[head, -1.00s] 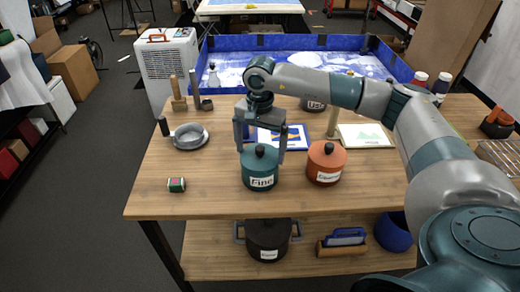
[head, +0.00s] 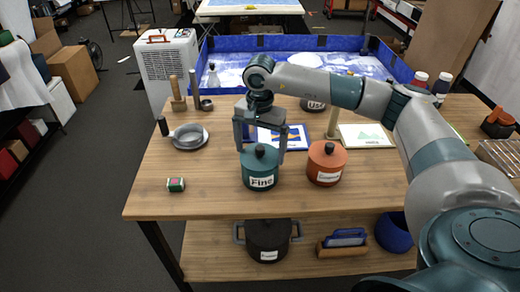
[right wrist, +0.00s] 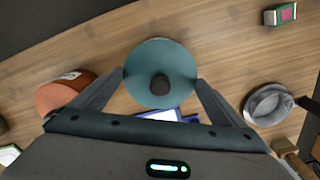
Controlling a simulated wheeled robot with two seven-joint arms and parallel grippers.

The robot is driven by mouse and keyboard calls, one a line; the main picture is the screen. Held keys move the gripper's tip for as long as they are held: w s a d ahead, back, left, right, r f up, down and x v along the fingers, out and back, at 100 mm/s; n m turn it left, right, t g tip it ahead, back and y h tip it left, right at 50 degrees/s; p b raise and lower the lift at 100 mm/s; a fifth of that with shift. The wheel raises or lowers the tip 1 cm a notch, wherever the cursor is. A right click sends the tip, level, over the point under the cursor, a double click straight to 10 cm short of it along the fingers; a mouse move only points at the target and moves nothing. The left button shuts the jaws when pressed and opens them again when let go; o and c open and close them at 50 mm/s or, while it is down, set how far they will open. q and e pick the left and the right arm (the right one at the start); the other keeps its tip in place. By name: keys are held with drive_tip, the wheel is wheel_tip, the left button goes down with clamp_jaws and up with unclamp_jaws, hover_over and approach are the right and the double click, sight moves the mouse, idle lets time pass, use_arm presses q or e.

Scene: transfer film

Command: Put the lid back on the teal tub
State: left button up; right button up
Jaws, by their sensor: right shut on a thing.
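The teal tub (head: 262,182), with a white label reading "Fine", stands upright near the front of the wooden table. Its teal lid (head: 249,161), with a dark round knob, is on top of the tub; I cannot tell whether it is fully seated. My right gripper (head: 262,156) points down with one finger on each side of the lid and is shut on it. In the right wrist view, the round lid (right wrist: 140,68) sits between the fingertips (right wrist: 160,80) and hides the tub below. My left gripper is not in view.
An orange lidded tub (head: 325,165) stands close on the right. A grey round dish (head: 188,138) and a small green and red box (head: 176,185) are to the left. A blue-framed card lies behind the tub. The table front between box and tub is clear.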

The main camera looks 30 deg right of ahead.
drive_tip(key=shift+f+b, duration=0.15)
drive_tip(key=shift+b, duration=0.65)
idle(1.5)
idle(0.5)
drive_tip(key=o, duration=0.8)
drive_tip(key=shift+r+p, duration=1.3)
drive_tip(key=shift+r, duration=2.2)
clamp_jaws()
